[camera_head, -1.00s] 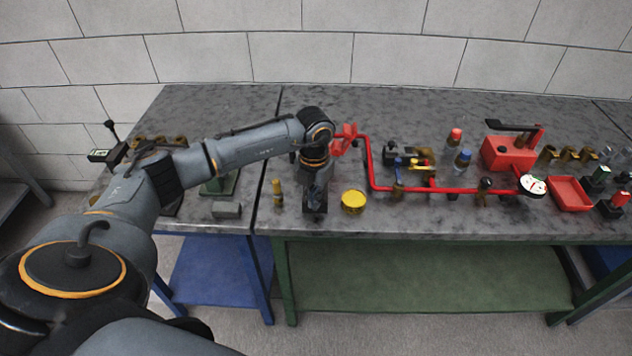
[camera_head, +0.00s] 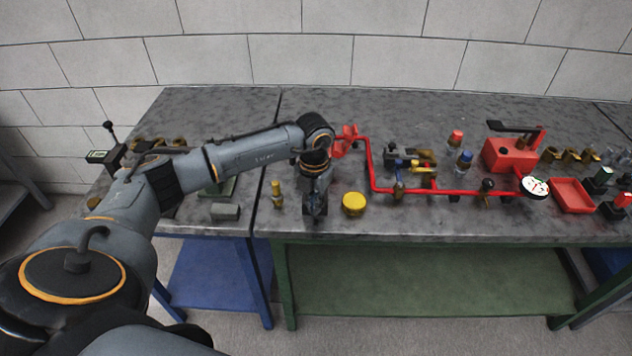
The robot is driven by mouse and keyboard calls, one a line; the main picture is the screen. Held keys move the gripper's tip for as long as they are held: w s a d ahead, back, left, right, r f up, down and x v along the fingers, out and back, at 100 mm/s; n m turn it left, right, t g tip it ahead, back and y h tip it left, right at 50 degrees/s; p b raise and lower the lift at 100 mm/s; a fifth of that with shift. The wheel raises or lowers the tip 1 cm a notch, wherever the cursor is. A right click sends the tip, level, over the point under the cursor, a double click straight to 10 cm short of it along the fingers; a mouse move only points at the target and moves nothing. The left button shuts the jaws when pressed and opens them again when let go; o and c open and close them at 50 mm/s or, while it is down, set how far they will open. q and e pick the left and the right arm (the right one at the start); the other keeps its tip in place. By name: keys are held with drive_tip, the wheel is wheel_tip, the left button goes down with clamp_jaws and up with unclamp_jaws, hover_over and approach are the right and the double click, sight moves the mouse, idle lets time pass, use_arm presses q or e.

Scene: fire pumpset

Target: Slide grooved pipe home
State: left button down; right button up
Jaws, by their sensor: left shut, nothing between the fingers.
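A red grooved pipe (camera_head: 448,192) runs along the bench top, with a bend and a riser at its left end. A red fitting (camera_head: 345,141) sits at the riser's upper left end. Whether the pipe is fully seated in its joints is too small to tell. My left gripper (camera_head: 315,208) points down near the bench's front edge, left of the pipe and apart from it. It is shut and holds nothing. My right gripper is not in view.
A yellow round tin (camera_head: 353,204) stands just right of the left gripper, and a brass fitting (camera_head: 277,193) stands to its left. A red pump box (camera_head: 509,153), a gauge (camera_head: 535,187) and a red tray (camera_head: 572,195) are at right. The back of the grey bench (camera_head: 400,105) is clear.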

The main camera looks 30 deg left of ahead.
use_arm(q)
drive_tip(key=shift+w, duration=0.1)
drive_tip(key=shift+w+a+b, duration=0.2)
drive_tip(key=shift+w+b, duration=0.1)
drive_tip(key=shift+w+a+b, duration=0.55)
drive_tip(key=shift+w+b, duration=0.05)
drive_tip(key=shift+w, duration=0.2)
idle(0.4)
drive_tip(key=shift+s+d, duration=0.15)
drive_tip(key=shift+s, duration=0.15)
drive_tip(key=shift+w+d, duration=0.15)
drive_tip(key=shift+d, duration=0.05)
idle(0.3)
drive_tip(key=shift+w+d, duration=0.2)
drive_tip(key=shift+d, duration=0.15)
drive_tip(key=shift+w+a+b, duration=0.55)
drive_tip(key=shift+w+b, duration=0.15)
drive_tip(key=shift+w, duration=0.15)
drive_tip(key=shift+w+a+b, duration=0.5)
drive_tip(key=shift+w+b, duration=0.2)
drive_tip(key=shift+w, duration=0.1)
idle(1.5)
drive_tip(key=shift+s, duration=0.1)
idle(0.3)
